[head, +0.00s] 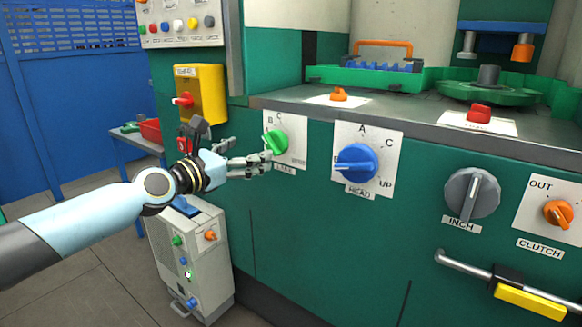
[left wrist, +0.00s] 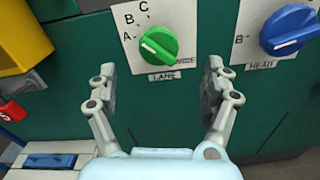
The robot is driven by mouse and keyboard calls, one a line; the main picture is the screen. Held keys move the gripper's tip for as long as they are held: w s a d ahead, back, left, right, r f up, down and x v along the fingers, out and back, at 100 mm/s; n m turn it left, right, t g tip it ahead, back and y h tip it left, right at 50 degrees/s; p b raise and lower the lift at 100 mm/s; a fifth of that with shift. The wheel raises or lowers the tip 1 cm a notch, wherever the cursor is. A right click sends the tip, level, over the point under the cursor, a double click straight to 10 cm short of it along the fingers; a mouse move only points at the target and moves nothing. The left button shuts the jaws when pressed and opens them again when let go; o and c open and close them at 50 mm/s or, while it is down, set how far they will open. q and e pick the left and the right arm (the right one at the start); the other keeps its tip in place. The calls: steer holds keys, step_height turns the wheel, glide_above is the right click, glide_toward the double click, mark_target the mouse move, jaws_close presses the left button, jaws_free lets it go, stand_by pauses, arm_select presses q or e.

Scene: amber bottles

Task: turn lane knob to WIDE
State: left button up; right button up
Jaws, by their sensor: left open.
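The green lane knob (head: 275,142) sits on a white plate marked LANE on the green machine front. In the left wrist view the knob (left wrist: 158,46) shows whole, its raised grip slanting from upper left to lower right. The letters A, B and C stand around its left and top, and a small word too blurred to read is at its lower right. My left gripper (head: 254,155) is open and empty in front of the plate. In the left wrist view its fingers (left wrist: 160,72) are spread below the knob, one to each side, apparently not touching it. My right gripper is not in view.
The blue HEAD knob (head: 358,164) is just right of the lane knob. A yellow box with a red switch (head: 183,100) is to the left. A grey INCH knob (head: 471,194) and an orange CLUTCH knob (head: 558,213) are further right. A grey cabinet (head: 190,258) stands below my arm.

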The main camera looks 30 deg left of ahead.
mark_target(269, 145)
arm_select(q)
steer(key=w+b, duration=0.1)
steer(key=w, duration=0.2)
steer(key=w+b, duration=0.1)
steer(key=w, duration=0.2)
steer(key=w+f+b, duration=0.1)
steer(key=w, duration=0.3)
steer(key=shift+d+b, duration=0.2)
steer(key=shift+b, duration=0.2)
steer(key=shift+w+r, duration=0.1)
steer(key=shift+w, duration=0.25)
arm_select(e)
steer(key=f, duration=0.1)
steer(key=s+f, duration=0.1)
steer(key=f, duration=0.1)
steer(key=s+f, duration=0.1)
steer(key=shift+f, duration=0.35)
arm_select(q)
steer(key=c, duration=1.2)
